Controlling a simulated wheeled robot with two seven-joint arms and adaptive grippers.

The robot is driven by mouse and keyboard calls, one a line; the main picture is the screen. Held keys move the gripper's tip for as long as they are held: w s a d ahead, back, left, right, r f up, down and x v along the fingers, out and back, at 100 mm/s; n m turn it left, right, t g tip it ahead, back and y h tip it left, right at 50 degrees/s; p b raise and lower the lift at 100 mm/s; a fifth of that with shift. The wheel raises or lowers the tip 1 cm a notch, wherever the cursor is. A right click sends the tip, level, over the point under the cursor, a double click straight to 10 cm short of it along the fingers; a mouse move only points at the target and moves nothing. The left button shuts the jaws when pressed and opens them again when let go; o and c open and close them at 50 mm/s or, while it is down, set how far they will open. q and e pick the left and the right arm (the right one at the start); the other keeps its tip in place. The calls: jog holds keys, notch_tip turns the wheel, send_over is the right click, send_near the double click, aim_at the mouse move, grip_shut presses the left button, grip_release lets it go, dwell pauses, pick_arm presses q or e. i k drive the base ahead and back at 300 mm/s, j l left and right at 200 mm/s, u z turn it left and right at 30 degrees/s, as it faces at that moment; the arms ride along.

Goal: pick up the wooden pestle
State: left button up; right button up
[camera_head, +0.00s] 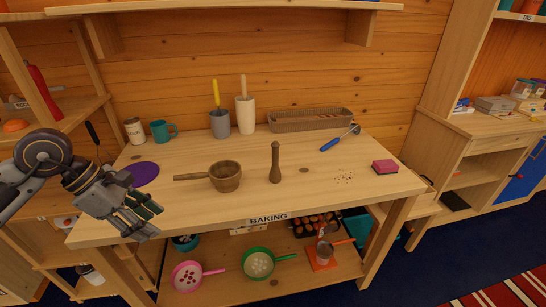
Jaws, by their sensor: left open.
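The wooden pestle (275,163) stands upright on the wooden table (320,195), a little right of the table's middle. It is dark brown with a rounded knob on top. A brown wooden pot with a long handle (226,178) stands just left of it, apart from it. My left gripper (145,221) is open and empty at the table's front left corner, well to the left of the pestle. My right gripper is not in view.
A purple disc (142,174), a tin (135,131) and a teal mug (163,131) are at the left. Two tall containers (245,115) and a woven tray (311,121) stand at the back. A blue-handled scoop (335,142), crumbs and a pink sponge (384,167) are at the right.

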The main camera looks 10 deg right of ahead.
aim_at(275, 174)
jog(key=i, duration=0.85)
